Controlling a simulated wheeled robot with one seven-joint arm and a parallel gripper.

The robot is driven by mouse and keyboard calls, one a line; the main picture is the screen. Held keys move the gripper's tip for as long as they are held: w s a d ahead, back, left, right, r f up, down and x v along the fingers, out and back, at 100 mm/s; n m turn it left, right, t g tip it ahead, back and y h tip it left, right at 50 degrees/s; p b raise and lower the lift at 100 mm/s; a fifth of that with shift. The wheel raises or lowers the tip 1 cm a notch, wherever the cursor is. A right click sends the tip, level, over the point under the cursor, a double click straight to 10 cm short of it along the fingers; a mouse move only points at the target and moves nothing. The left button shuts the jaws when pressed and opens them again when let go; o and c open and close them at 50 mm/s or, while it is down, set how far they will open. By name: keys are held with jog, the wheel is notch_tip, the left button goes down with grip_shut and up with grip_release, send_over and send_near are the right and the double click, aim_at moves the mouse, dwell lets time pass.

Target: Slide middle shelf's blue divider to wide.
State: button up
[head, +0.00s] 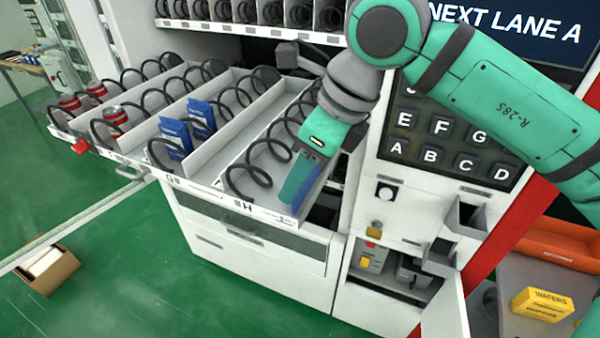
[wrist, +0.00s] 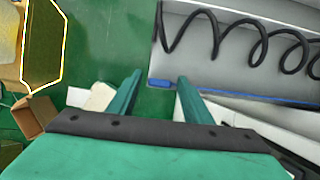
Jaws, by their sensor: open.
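The pulled-out white shelf (head: 205,184) has several coil lanes, with the letters G and H on its front edge. In the wrist view the blue divider (wrist: 252,103) shows as a thin blue line beside a coil lane, with a blue tab (wrist: 158,83) at its front end. My gripper (head: 291,204) hangs at the front right corner of the shelf, by lane H, pointing down. In the wrist view my gripper (wrist: 160,74) is open and the tab appears between its fingertips. I cannot tell whether they touch it. In the head view my fingers mostly hide the divider.
Blue packets (head: 176,137) and red-and-white cans (head: 115,117) stand in lanes to the left. The keypad (head: 450,140) is close on the right. A cardboard box (head: 47,270) lies on the open green floor.

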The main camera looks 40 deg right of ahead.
jog(key=v, duration=1)
jog(key=shift+r, duration=0.3)
jog(key=shift+d, duration=0.15)
